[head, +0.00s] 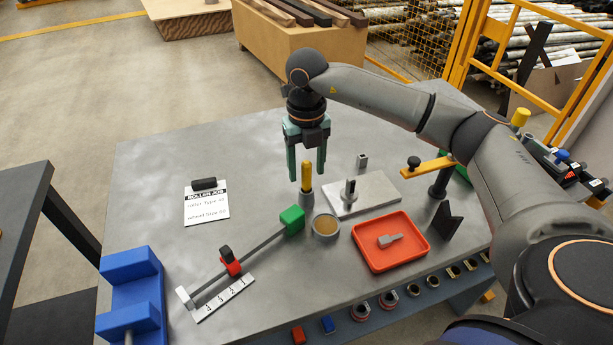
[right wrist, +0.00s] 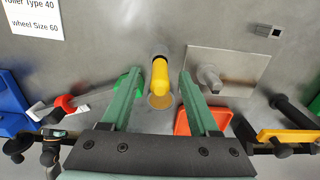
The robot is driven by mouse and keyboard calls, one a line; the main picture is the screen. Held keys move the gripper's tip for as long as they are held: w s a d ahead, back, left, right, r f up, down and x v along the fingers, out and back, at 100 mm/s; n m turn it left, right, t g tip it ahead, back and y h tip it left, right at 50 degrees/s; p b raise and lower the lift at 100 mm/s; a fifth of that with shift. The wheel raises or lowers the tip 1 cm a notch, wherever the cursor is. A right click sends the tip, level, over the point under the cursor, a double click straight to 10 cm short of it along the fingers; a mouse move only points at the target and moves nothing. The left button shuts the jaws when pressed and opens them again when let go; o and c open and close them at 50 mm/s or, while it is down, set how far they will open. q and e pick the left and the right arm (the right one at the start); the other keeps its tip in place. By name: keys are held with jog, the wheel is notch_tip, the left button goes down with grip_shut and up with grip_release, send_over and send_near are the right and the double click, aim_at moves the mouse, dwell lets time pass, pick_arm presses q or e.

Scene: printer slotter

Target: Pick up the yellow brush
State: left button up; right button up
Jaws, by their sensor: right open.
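The yellow brush (head: 306,174) stands upright, its yellow handle up and its lower end in a small grey holder (head: 306,198) on the metal table. It also shows in the right wrist view (right wrist: 160,76), seen from above. My right gripper (head: 306,178) points down, open and empty, with a green finger on each side of the handle in the picture. In the right wrist view the handle shows between the two fingers (right wrist: 160,74), nearer the left one, with gaps on both sides. I cannot tell the exact depth. My left gripper is not in view.
Close by are a round brown-filled cup (head: 326,226), a green block (head: 292,218) on a measuring rail, a metal plate (head: 372,200) with a post, and a red tray (head: 365,251) holding a grey part. A paper sheet (head: 206,209) lies left. The table's far left is clear.

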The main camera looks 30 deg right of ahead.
jog(key=shift+f, duration=0.1)
jog(key=shift+c, duration=0.2)
grip_shut()
dwell(0.4)
